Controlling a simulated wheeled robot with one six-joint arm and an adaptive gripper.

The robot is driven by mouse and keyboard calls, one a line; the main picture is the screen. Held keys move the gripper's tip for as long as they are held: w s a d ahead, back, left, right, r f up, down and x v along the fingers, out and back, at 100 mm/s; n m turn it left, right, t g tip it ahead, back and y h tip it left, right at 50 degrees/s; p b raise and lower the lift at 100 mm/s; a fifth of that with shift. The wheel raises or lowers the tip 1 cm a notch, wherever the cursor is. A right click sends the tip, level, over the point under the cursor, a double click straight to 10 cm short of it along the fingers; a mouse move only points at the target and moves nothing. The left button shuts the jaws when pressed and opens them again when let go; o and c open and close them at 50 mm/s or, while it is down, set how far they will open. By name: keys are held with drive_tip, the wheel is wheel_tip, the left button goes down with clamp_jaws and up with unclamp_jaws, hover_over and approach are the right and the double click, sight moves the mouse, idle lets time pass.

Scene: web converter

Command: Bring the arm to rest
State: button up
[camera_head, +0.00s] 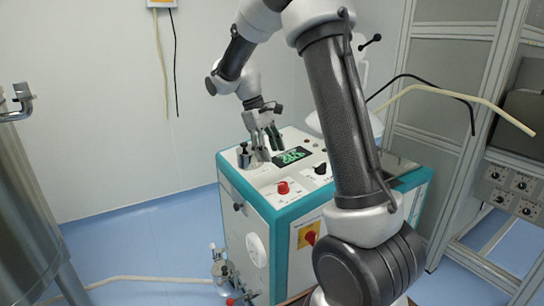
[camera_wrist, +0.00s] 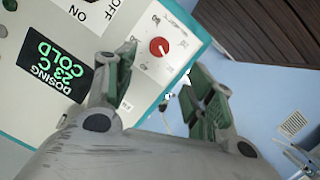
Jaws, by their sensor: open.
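My arm reaches over a white and teal machine (camera_head: 240,181), with the hand hanging down above its top panel. My gripper (camera_head: 265,150) is open and empty, fingers pointing down near the back left of the panel. In the wrist view the two green-padded fingers (camera_wrist: 158,68) stand apart with nothing between them. A red knob (camera_wrist: 159,47) shows just beyond the fingertips there; it also shows in the head view (camera_head: 283,187). A dark display (camera_wrist: 54,70) with green text reads "DOSING 23 C COLD". I cannot tell whether a fingertip touches the panel.
A red and yellow switch (camera_head: 309,236) is on the machine's side. A steel vessel (camera_head: 30,200) stands at left, grey cabinets (camera_head: 455,60) at right. Blue floor (camera_head: 150,245) is open at left.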

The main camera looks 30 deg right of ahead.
idle(0.4)
drive_tip(key=s+a+r+m+t+y, duration=0.1)
drive_tip(key=s+r+m+t, duration=0.1)
drive_tip(key=s, duration=1.1)
drive_tip(key=s+a+r+m+t+y, duration=0.1)
drive_tip(key=s+r+t, duration=0.3)
drive_tip(key=s, duration=0.9)
drive_tip(key=shift+s+r+m+t+y, duration=0.45)
drive_tip(key=shift+r+m, duration=0.35)
drive_tip(key=shift+r, duration=0.45)
